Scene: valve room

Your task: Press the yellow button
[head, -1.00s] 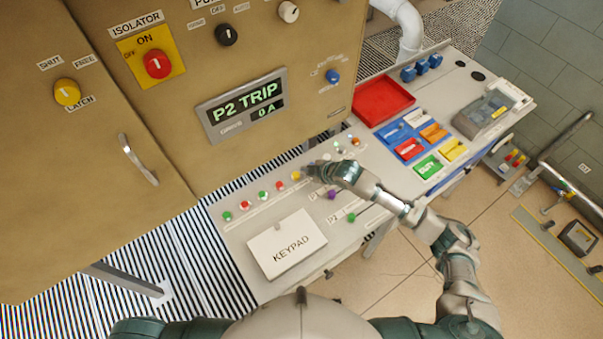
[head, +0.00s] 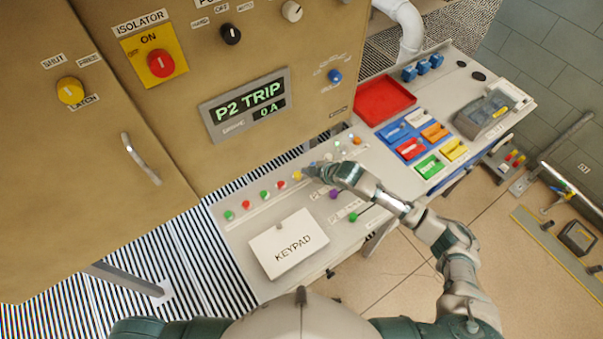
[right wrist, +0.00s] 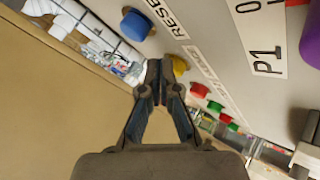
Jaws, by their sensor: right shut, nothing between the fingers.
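The yellow button (head: 297,174) sits in a row of coloured buttons on the sloping console. It also shows in the right wrist view (right wrist: 180,65), just right of my fingertips. My right gripper (head: 308,171) is shut and empty, with its tips beside the yellow button on its right side in the head view. In the right wrist view the shut fingertips (right wrist: 160,80) partly overlap the button's edge. I cannot tell whether they touch it. My left gripper is out of view.
Red and green buttons (head: 265,195) lie left of the yellow one. A blue button (right wrist: 137,24) and a purple button (head: 334,194) are close by. The brown cabinet (head: 270,50) rises behind the console.

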